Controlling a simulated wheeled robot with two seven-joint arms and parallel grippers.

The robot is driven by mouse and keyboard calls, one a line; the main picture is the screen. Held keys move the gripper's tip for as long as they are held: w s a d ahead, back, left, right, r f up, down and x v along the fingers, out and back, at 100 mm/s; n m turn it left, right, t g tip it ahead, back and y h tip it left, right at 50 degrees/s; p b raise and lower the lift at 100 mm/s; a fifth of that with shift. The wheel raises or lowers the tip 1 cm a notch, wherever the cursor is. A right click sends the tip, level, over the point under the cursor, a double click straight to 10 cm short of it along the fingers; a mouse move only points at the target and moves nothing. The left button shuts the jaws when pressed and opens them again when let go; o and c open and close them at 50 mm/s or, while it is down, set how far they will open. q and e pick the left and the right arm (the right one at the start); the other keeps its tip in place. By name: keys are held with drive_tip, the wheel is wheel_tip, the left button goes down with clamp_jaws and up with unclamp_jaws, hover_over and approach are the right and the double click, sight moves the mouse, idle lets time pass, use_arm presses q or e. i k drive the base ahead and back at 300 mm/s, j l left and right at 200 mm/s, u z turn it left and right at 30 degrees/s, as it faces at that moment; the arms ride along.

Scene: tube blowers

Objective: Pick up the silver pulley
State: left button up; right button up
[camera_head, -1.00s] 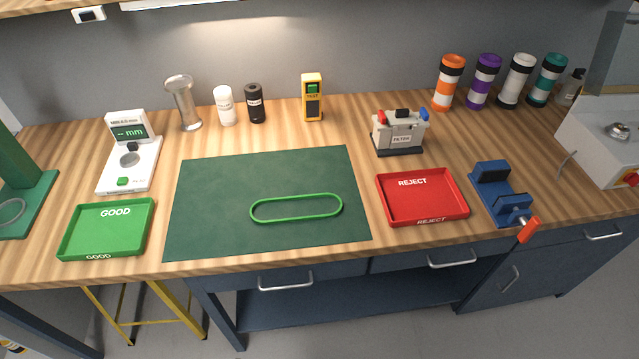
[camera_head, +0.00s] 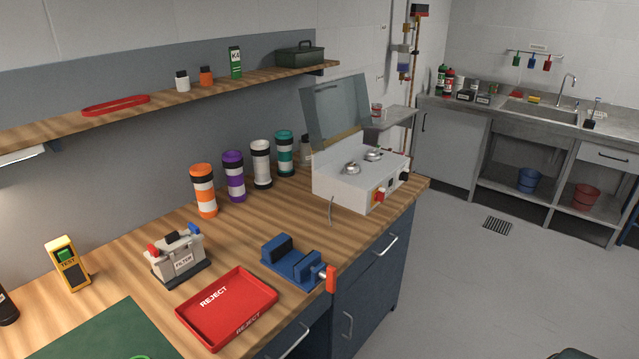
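Two silver, round, pulley-like parts sit on top of the white machine (camera_head: 345,190) at the right end of the bench. The nearer silver pulley (camera_head: 352,167) is at the left and the farther silver pulley (camera_head: 374,154) is behind it to the right. I cannot tell from here which one the task means, or whether they are fixed. The machine has a raised clear lid (camera_head: 335,108) behind them and a red knob on its front.
A blue vise (camera_head: 292,262) and a red REJECT tray (camera_head: 226,308) lie left of the machine. Striped canisters (camera_head: 233,177) stand along the wall beside it. A battery-like filter box (camera_head: 176,256) is farther left. Open floor (camera_head: 470,290) lies right of the bench.

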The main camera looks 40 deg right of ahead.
sight(349, 170)
drive_tip(key=l+z, duration=0.15)
drive_tip(key=l, duration=0.3)
drive_tip(key=l+z, duration=0.1)
drive_tip(key=l, duration=0.4)
drive_tip(key=i+l+z, duration=0.15)
drive_tip(key=l, duration=0.3)
drive_tip(key=i+l+z, duration=0.15)
drive_tip(key=l, duration=0.3)
drive_tip(key=l+z, duration=0.1)
drive_tip(key=l, duration=0.35)
drive_tip(key=i+l+z, duration=0.15)
drive_tip(key=l, duration=0.3)
drive_tip(key=i+l+z, duration=0.15)
drive_tip(key=l, duration=0.25)
drive_tip(key=i+l+z, duration=0.15)
drive_tip(key=l, duration=0.25)
